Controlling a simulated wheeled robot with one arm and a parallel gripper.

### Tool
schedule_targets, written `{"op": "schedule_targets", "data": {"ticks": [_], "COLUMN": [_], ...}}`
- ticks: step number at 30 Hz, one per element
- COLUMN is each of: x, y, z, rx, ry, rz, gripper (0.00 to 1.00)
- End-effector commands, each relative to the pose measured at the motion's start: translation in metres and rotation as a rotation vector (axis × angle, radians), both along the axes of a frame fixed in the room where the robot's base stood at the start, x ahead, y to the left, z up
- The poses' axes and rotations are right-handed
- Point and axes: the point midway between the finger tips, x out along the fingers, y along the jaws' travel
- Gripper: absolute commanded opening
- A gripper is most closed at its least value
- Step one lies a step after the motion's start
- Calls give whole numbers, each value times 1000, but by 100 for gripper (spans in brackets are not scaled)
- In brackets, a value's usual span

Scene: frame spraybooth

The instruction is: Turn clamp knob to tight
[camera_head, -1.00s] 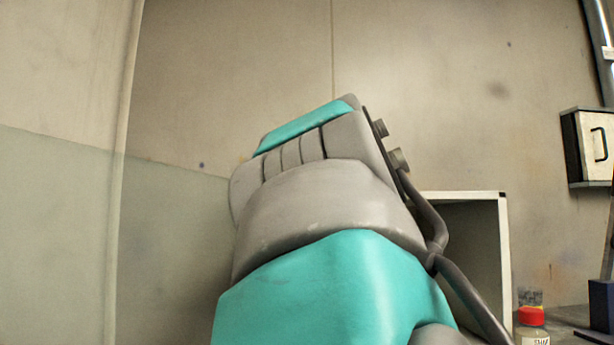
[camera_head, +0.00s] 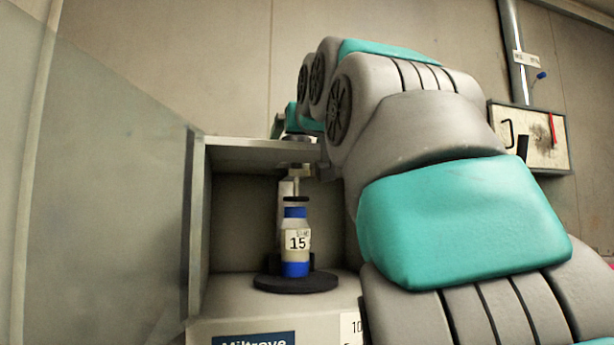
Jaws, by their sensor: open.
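A bottle (camera_head: 297,241) with blue bands and a label reading 15 stands upright on a dark round base (camera_head: 296,282) inside an open-fronted grey booth (camera_head: 200,235). A thin rod (camera_head: 296,187) with a dark disc (camera_head: 296,199) stands directly above the bottle. I cannot make out a separate clamp knob; it may be hidden by my arm or too small to tell. My arm reaches from the lower right up and over to the booth's top edge. My gripper (camera_head: 301,172) is small and partly hidden there, open, just above the rod and disc.
A clear sheet (camera_head: 110,190) stands left of the booth. A sign (camera_head: 252,339) is on the booth's lower front. A wall box (camera_head: 540,138) and a metal pipe (camera_head: 516,60) are at the right. My arm covers the booth's right side.

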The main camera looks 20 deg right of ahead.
Motion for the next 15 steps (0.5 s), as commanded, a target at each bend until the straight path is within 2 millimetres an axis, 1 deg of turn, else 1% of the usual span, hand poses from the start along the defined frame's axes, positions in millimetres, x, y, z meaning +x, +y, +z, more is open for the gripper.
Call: {"op": "schedule_targets", "data": {"ticks": [1, 6, 15], "x": [2, 1, 1], "y": [-2, -3, -5], "z": [-3, -1, -1], "rx": [2, 0, 0], "ry": [-2, -2, 0], "rz": [24, 97, 167], "gripper": [95, 95, 95]}}
